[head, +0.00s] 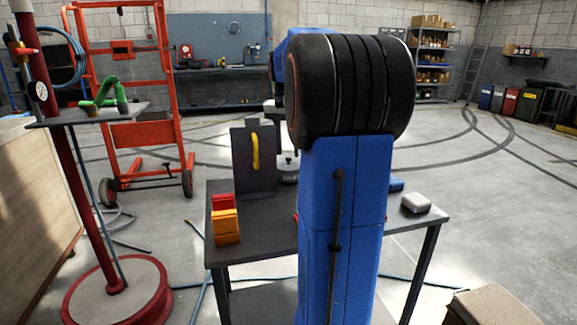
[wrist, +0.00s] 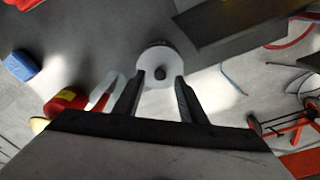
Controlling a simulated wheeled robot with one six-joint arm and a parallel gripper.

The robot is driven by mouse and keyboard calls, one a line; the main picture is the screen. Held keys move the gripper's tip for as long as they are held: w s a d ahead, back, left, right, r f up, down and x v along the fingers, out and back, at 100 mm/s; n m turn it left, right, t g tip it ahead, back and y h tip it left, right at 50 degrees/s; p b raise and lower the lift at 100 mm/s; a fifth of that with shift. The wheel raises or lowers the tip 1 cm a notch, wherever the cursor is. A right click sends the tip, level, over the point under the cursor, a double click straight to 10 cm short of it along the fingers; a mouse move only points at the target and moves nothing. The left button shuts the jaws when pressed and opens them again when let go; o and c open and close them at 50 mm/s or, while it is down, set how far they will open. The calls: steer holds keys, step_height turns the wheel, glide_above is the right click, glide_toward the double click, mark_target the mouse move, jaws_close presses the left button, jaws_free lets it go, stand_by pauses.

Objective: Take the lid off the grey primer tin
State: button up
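The grey primer tin (head: 288,172) stands on the dark table, beside a dark upright box, with my arm partly in front of it in the head view. Its round pale lid (wrist: 152,75) is on it and carries a small dark knob (wrist: 160,73). In the wrist view I look down on the lid from above. My gripper (wrist: 160,80) is open and empty, one finger on each side of the knob in the picture. I cannot tell how far the fingertips are above the lid.
The dark box (head: 251,180) with a yellow handle stands close left of the tin. Red and yellow blocks (head: 226,228) sit at the table's left front. A red can (wrist: 65,102) shows in the wrist view.

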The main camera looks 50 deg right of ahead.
mark_target(288, 162)
steer(key=shift+d+f, duration=0.15)
steer(key=shift+f, duration=1.05)
steer(key=shift+c, duration=0.7)
jaws_close()
